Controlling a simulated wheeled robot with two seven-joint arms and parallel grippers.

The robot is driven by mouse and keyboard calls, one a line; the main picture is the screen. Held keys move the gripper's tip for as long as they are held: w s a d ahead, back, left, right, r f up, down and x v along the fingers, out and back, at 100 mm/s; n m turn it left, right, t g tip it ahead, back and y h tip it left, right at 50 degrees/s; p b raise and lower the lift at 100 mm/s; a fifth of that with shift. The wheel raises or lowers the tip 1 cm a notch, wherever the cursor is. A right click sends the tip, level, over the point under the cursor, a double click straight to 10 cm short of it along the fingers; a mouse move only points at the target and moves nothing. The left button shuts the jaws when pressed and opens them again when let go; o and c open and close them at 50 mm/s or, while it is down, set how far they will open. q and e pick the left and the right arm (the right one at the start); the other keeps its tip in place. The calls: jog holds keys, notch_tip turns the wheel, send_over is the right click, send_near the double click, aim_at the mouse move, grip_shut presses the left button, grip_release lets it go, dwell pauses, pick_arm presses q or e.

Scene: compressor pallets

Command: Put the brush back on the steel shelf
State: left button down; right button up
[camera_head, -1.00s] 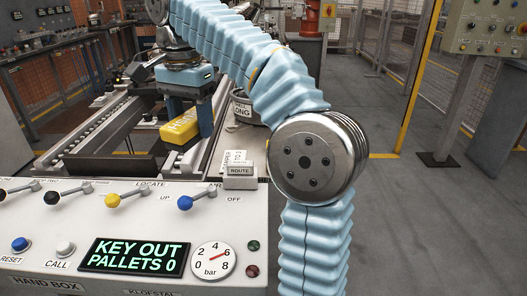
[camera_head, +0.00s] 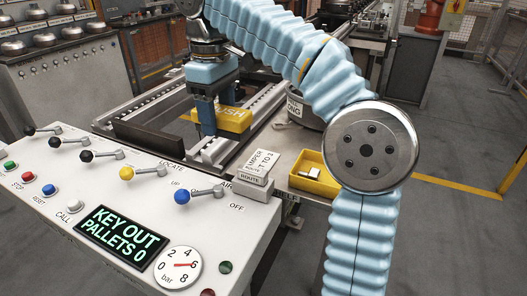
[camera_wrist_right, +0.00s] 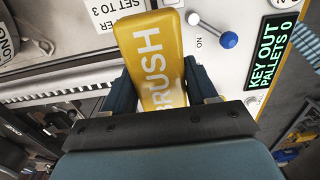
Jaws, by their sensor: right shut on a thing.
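The yellow brush (camera_head: 237,121), marked BRUSH, is held in my right gripper (camera_head: 222,118) above the rail frame behind the control box. In the right wrist view the brush (camera_wrist_right: 158,62) sits between the two dark fingers of the right gripper (camera_wrist_right: 172,92), which are shut on it. Its lower end is hidden by the gripper body. My left gripper is not in view. I cannot tell which surface is the steel shelf.
The white control box (camera_head: 110,190) with levers fills the front left. A ROUTE block (camera_head: 252,188) stands at its right end. A yellow bin (camera_head: 314,180) and a can marked LONG (camera_head: 297,108) lie beyond it, partly behind my right arm. Grey floor is free at right.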

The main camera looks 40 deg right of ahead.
jog(key=s+d+f, duration=0.1)
jog(key=d+f, duration=0.2)
jog(key=d, duration=0.2)
jog(key=b, duration=0.2)
send_over(262, 162)
jog(key=f, duration=0.4)
jog(key=shift+w+a, duration=0.15)
jog(key=shift+a, duration=0.2)
jog(key=shift+d+f, duration=0.2)
jog(key=shift+f, duration=0.8)
jog(key=shift+d+f, duration=0.2)
jog(key=shift+f, duration=0.75)
jog(key=shift+f, duration=0.15)
jog(key=o, duration=1.1)
